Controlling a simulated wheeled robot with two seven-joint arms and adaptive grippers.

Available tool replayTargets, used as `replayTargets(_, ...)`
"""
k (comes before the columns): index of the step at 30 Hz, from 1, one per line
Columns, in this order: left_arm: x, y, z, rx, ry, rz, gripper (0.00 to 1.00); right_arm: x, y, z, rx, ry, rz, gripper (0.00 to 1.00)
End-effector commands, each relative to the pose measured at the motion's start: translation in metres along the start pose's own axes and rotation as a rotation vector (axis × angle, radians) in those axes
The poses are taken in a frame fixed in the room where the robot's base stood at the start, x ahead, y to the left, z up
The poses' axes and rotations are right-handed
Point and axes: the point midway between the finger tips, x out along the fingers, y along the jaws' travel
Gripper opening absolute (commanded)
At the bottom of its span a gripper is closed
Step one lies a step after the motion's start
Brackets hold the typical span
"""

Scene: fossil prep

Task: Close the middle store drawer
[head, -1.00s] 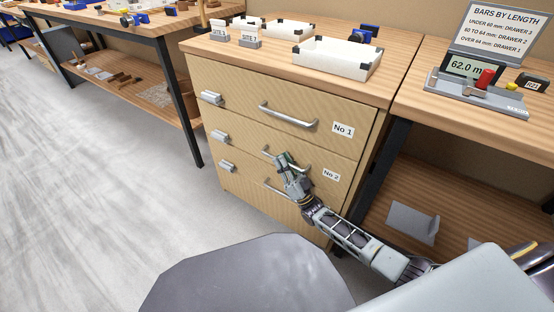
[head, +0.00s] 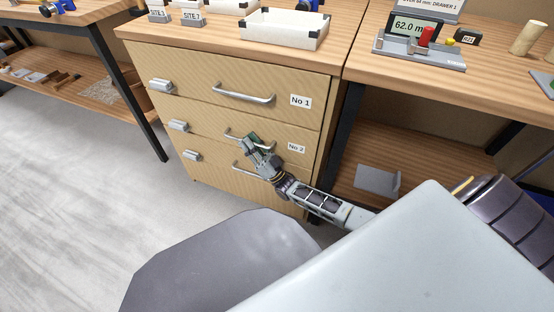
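The wooden drawer cabinet (head: 140,60) stands in the middle of the head view. Its middle drawer, labelled No 2 (head: 210,130), looks about flush with the fronts above and below; a small gap cannot be ruled out. Its bar handle (head: 231,134) is partly hidden by my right gripper (head: 250,143). The gripper is at the right part of that handle, in front of the drawer face. Whether it touches the handle or the face, and whether its fingers are open or shut, is too small to tell. My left gripper is out of view.
The top drawer No 1 (head: 200,88) looks closed. A white tray (head: 285,37) and site signs (head: 192,19) stand on the cabinet top. A bench with a gauge (head: 425,50) stands right, with a dark leg (head: 345,140) beside the cabinet. Open floor (head: 80,200) lies left.

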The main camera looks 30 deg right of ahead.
Motion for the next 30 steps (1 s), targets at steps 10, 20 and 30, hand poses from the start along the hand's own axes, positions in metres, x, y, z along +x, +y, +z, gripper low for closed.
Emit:
replayTargets(10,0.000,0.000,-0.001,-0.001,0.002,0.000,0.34,-0.043,0.001,0.001,0.000,-0.005,0.004,0.21)
replayTargets(20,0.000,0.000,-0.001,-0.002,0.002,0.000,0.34,-0.062,-0.005,-0.019,0.000,-0.003,0.002,0.21)
replayTargets(30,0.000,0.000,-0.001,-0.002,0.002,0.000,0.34,-0.086,-0.011,-0.041,-0.001,0.000,0.002,0.21)
